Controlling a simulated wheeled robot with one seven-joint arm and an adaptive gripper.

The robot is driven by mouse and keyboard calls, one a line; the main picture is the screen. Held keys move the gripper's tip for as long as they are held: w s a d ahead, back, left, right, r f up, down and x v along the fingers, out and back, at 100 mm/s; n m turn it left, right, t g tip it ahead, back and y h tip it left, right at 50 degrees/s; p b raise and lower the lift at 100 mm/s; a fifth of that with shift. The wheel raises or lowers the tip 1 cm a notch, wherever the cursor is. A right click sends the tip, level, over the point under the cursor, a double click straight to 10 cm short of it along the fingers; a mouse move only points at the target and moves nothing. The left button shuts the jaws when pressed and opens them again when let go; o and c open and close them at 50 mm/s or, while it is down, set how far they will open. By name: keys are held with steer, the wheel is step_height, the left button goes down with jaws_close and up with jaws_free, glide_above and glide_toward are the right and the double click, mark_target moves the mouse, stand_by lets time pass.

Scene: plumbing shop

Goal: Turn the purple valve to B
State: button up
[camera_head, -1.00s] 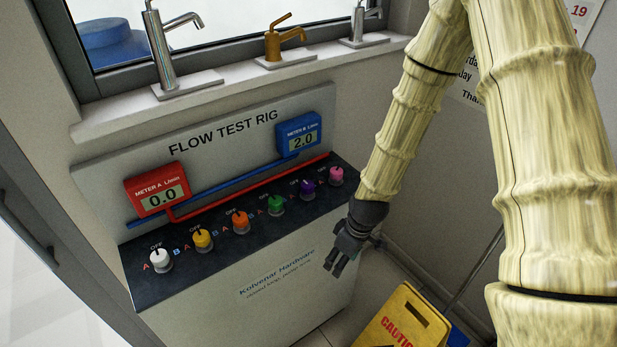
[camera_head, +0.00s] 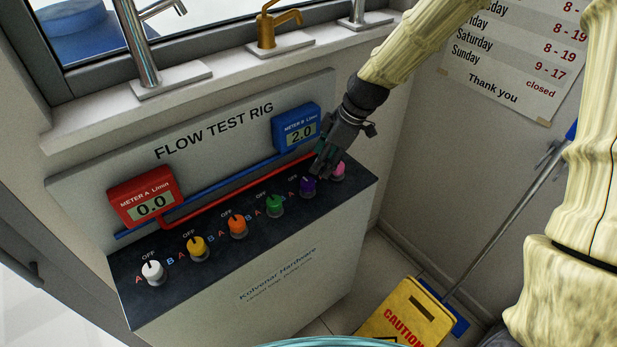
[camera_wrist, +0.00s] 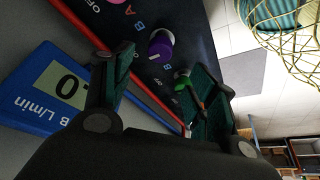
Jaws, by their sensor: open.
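The purple valve (camera_head: 308,187) is a round knob on the dark top of the flow test rig, between the green and pink knobs. It also shows in the wrist view (camera_wrist: 160,44), just beyond the fingertips. I cannot tell where its pointer stands. My gripper (camera_head: 321,170) is open and empty, pointing down close above and beside the purple valve; the two fingers in the wrist view (camera_wrist: 163,62) are apart with nothing between them. Whether a finger touches the knob is unclear. Blue meter B (camera_head: 297,129) reads 2.0; red meter A (camera_head: 143,196) reads 0.0.
The pink knob (camera_head: 338,170) is right beside my gripper. The green knob (camera_head: 275,206), orange knob (camera_head: 238,226), yellow knob (camera_head: 198,248) and white knob (camera_head: 152,271) run leftward. Red and blue pipes lie behind. A yellow caution sign (camera_head: 408,317) stands on the floor.

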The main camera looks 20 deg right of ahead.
mark_target(308, 181)
steer(key=shift+p+x, duration=1.2)
steer(key=shift+x, duration=3.45)
steer(key=shift+f, duration=0.1)
steer(key=c, duration=1)
